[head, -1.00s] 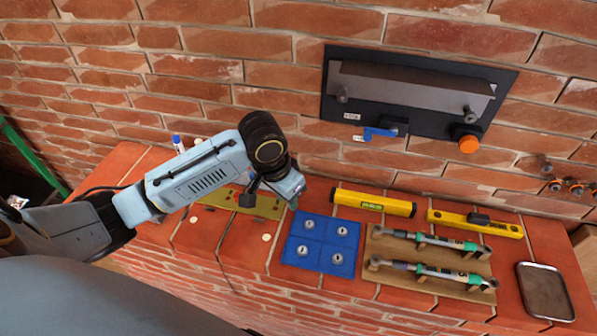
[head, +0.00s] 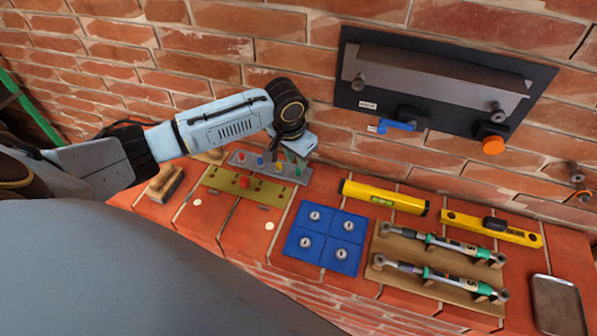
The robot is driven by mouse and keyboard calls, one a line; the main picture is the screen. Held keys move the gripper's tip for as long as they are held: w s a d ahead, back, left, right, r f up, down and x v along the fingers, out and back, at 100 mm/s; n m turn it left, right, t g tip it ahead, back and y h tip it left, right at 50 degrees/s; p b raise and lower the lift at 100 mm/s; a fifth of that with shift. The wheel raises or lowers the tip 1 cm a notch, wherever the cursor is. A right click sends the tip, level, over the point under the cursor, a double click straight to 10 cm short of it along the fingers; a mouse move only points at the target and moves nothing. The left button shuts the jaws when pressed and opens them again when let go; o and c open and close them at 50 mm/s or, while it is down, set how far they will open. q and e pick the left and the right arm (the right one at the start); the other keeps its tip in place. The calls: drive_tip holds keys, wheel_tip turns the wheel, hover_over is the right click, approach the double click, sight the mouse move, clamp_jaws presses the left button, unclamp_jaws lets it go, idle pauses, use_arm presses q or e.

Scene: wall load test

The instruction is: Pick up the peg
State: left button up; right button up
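A grey strip (head: 297,178) on the brick ledge carries several small coloured pegs, among them a red one (head: 241,156), a blue one (head: 260,162) and a yellow one (head: 278,168). In front of it lies an olive plate (head: 262,192) with holes and a red piece (head: 244,182) on it. Which of these is the task's peg I cannot tell. My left gripper (head: 281,155) is over the back of the grey strip and covers part of it. Its fingers are small and dark, so their opening cannot be made out. My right gripper is not in view.
A blue tray (head: 326,238) with metal pieces, a yellow bar (head: 383,196), a yellow level (head: 490,229) and a wooden rack (head: 420,277) with two wrenches stand to the right. A dark wall panel (head: 440,85) hangs above. A wooden-handled block (head: 165,183) lies left.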

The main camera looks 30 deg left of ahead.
sight(298, 170)
use_arm(q)
drive_tip(key=f, duration=0.2)
drive_tip(key=w+f, duration=0.1)
drive_tip(key=f, duration=0.1)
drive_tip(key=shift+f, duration=0.25)
clamp_jaws()
drive_tip(key=shift+r, duration=0.1)
